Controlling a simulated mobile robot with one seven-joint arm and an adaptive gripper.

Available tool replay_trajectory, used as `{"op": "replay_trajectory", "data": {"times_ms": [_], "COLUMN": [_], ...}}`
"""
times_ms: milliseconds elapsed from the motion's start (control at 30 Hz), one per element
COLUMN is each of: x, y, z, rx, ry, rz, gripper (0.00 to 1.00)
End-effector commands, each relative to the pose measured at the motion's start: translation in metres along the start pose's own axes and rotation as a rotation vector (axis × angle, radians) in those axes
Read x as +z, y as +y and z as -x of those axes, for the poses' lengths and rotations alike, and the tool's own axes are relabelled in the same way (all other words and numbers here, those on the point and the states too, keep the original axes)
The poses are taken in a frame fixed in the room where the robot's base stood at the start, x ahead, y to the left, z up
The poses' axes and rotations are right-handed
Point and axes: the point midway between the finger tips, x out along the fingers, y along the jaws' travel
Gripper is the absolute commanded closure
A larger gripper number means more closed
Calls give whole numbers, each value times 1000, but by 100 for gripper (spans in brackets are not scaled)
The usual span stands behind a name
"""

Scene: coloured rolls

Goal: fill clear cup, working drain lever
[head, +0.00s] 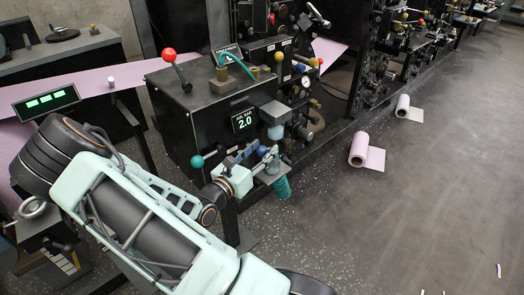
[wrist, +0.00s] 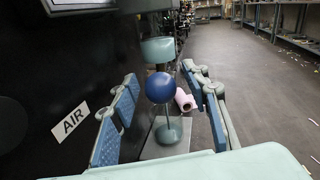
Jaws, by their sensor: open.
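A dark blue ball on a thin stem, which looks like the drain lever's knob (wrist: 160,87), sits between the fingertips of my gripper (wrist: 160,80) in the wrist view. My gripper is open, with blue pads on both sides of the ball and gaps visible. In the head view the blue knob (head: 262,150) is just past my gripper (head: 254,152) at the machine's front. A pale teal bowl (wrist: 158,49) hangs behind and above the knob. Below stands a faint see-through shape with a teal base, perhaps the clear cup (wrist: 168,133); the knob and stem partly hide it.
The black machine (head: 185,120) stands close on the left, with a red-knobbed lever (head: 169,55), a teal knob (head: 197,161) and a display reading 2.0 (head: 243,120). A pink roll (head: 360,150) and a white roll (head: 402,106) lie on the open floor at right.

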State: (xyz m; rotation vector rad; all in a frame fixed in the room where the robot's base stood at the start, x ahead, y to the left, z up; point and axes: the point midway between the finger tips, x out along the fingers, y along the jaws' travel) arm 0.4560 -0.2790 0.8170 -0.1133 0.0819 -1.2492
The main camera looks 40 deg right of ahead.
Motion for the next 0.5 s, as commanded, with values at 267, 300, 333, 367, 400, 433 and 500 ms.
{"op": "replay_trajectory", "data": {"times_ms": [267,300,333,367,400,433,500], "x": [0,0,0,0,0,0,0], "y": [0,0,0,0,0,0,0], "z": [0,0,0,0,0,0,0], "rx": [0,0,0,0,0,0,0], "ry": [0,0,0,0,0,0,0], "rz": [0,0,0,0,0,0,0], "gripper": [65,70,73,76,81,84,92]}}
